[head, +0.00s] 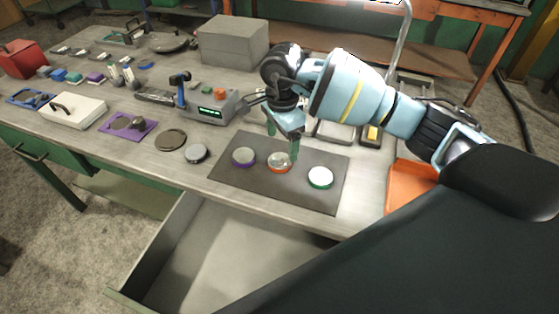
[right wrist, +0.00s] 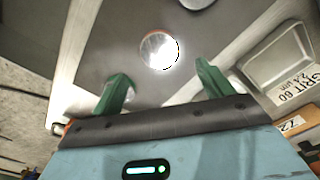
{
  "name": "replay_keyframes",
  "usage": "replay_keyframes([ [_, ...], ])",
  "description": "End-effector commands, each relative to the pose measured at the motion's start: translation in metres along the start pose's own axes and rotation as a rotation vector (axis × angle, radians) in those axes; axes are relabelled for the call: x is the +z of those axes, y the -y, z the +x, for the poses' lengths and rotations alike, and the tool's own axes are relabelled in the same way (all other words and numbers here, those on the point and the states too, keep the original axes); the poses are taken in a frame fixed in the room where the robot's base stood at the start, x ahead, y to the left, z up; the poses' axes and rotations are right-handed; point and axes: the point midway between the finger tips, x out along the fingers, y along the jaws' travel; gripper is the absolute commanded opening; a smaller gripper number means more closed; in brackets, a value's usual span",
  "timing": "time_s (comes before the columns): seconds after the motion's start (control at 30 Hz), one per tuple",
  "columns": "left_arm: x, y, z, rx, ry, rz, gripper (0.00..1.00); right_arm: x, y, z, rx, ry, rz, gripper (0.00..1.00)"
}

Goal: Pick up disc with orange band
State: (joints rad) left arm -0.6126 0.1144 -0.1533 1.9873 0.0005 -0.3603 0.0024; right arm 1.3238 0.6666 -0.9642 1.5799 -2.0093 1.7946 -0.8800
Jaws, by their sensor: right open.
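The disc with the orange band (head: 279,164) lies flat on a dark grey mat (head: 300,200), between a disc with a purple band (head: 243,156) and a disc with a green band (head: 320,177). My right gripper (head: 282,142) is open above the orange-banded disc, its green fingers spread; one finger overlaps the disc's right edge in the head view. In the right wrist view, the shiny disc (right wrist: 158,50) with a thin orange edge lies ahead of the open, empty fingers (right wrist: 163,84). My left gripper is out of view.
A grey disc (head: 196,153) and a dark flat disc (head: 171,139) lie left of the mat. A grey device (head: 210,108) with a lit display stands behind. An orange tray (head: 405,183) is at right. An open drawer (head: 215,255) juts out below the bench's front edge.

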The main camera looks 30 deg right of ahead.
Motion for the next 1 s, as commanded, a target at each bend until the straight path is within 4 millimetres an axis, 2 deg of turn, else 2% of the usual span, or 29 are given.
replay_keyframes([
  [0.27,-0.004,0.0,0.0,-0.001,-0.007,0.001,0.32,0.001,-0.001,0.012,0.001,0.002,-0.001,0.79],
  [0.6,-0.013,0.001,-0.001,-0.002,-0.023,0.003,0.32,0.002,-0.001,0.054,-0.001,0.002,0.0,0.79],
  [0.9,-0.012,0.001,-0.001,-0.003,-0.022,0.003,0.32,0.002,-0.001,0.058,-0.002,0.002,-0.001,0.79],
  [1.0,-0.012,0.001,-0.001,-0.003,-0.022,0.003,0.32,0.002,-0.001,0.058,-0.002,0.002,-0.001,0.66],
])
